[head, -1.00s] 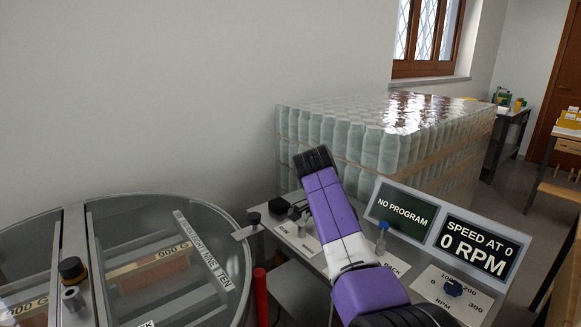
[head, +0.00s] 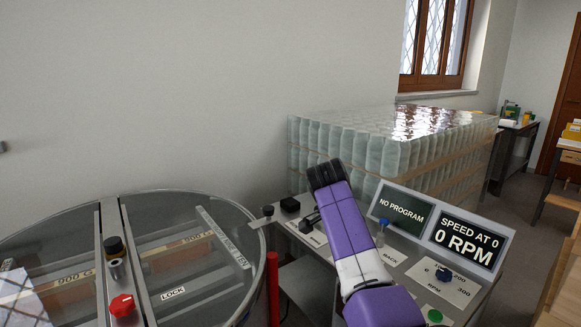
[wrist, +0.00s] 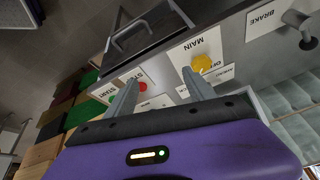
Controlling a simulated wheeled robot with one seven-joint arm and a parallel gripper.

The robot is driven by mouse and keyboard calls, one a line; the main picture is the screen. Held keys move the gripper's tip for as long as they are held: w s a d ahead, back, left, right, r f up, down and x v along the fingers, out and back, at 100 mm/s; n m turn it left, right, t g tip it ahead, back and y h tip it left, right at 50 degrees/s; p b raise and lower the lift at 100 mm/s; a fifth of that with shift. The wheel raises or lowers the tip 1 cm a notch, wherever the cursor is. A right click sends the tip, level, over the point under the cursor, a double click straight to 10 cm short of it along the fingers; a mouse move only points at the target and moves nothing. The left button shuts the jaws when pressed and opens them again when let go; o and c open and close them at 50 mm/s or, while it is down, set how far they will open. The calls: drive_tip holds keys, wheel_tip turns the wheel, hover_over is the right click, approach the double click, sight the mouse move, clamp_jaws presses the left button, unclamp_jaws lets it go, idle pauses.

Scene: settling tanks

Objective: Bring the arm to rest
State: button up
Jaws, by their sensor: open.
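My gripper (wrist: 158,95) shows in the wrist view with two grey fingers apart and nothing between them. Beyond the fingers is a control panel with a yellow knob (wrist: 203,64) by the label MAIN and a red button (wrist: 142,87). I cannot tell the distance from the fingertips to the panel. In the head view my purple arm stands in front of the control desk (head: 405,260), its black upper end before the wrapped bottles. My gripper's fingers do not show in the head view.
A round tank with a clear lid (head: 185,225) stands at left, with a red knob (head: 122,306) on its crossbar. A wrapped stack of bottles (head: 385,150) stands behind the desk. In the wrist view a BRAKE lever (wrist: 300,22) is at upper right. Floor shows at right.

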drive_tip(key=w+a+n+t+y, duration=0.2)
drive_tip(key=w+n+t, duration=0.4)
drive_tip(key=w+t, duration=0.2)
drive_tip(key=s+d+f+n+t+y, duration=0.1)
drive_tip(key=s+f+n+t, duration=0.25)
drive_tip(key=s, duration=0.35)
drive_tip(key=s+f+n+t+y, duration=0.1)
drive_tip(key=s+f+n+t, duration=0.15)
drive_tip(key=s+f, duration=0.4)
drive_tip(key=s+d+r+n, duration=0.1)
drive_tip(key=s+d, duration=0.1)
drive_tip(key=s, duration=2.4)
drive_tip(key=s+d+r+n+g, duration=0.1)
drive_tip(key=s+d, duration=0.2)
drive_tip(key=s, duration=2.3)
drive_tip(key=shift+r+g, duration=0.3)
drive_tip(key=shift+w+d, duration=0.1)
drive_tip(key=shift+c, duration=0.4)
